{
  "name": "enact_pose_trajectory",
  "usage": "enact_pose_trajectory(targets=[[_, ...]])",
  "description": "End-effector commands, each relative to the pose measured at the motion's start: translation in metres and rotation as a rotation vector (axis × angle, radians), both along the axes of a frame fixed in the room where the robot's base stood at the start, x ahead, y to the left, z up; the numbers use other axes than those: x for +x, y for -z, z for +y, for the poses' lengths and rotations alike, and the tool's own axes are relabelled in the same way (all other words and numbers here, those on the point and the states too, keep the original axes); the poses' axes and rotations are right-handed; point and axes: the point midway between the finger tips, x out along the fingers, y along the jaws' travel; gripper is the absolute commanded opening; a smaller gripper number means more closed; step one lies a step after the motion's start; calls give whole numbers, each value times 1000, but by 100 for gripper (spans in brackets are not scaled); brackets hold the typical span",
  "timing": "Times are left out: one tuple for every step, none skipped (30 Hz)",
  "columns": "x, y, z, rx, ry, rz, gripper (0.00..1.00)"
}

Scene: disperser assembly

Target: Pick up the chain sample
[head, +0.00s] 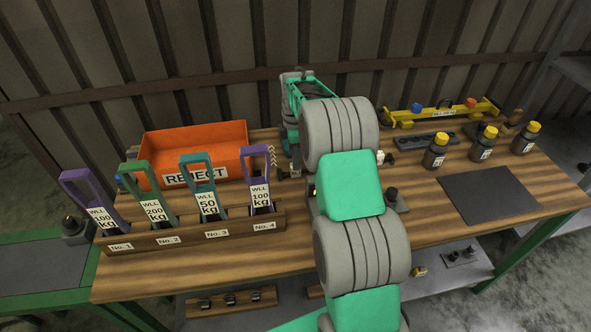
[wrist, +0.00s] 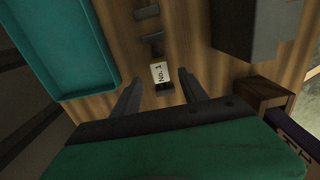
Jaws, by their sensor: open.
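My gripper (wrist: 161,82) is open in the wrist view, its two dark fingers apart with nothing held. Between and just beyond the fingertips is a small white tag marked No. 1 (wrist: 159,72), with a dark piece (wrist: 166,88) at its lower end. Two more short dark pieces (wrist: 152,37) lie above it in a line on the wood. I cannot tell whether these are the chain sample. In the head view a small pale zigzag strip (head: 272,160), possibly chain, shows beside the orange bin.
A teal tray (wrist: 62,45) is left of my gripper in the wrist view, and a dark block (wrist: 258,28) is at upper right. The head view shows an orange REJECT bin (head: 225,140), a rack (head: 190,236) of labelled slings, dark bottles (head: 482,148) and a black mat (head: 488,194).

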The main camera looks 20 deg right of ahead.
Motion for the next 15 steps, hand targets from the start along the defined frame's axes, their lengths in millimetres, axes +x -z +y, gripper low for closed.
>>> enact_pose_trajectory(targets=[[-2, 5, -1, 1, 1, 5, 51], [-2, 10, -1, 1, 1, 4, 51], [-2, 17, -2, 1, 2, 4, 51], [-2, 23, -3, 1, 2, 4, 51], [-2, 29, -2, 1, 2, 4, 51], [-2, 35, -2, 0, 2, 2, 51], [-2, 39, -2, 0, 2, 2, 51], [-2, 42, -2, 0, 2, 2, 51], [-1, 44, -2, 0, 2, 0, 51], [-1, 45, -2, 0, 2, -1, 51], [-1, 45, -2, 0, 2, -1, 51], [-1, 45, -2, 0, 2, -2, 51], [-1, 45, -2, 0, 2, -1, 51], [-1, 45, -2, 0, 2, -1, 51], [-1, 45, -2, 0, 2, -1, 50]])
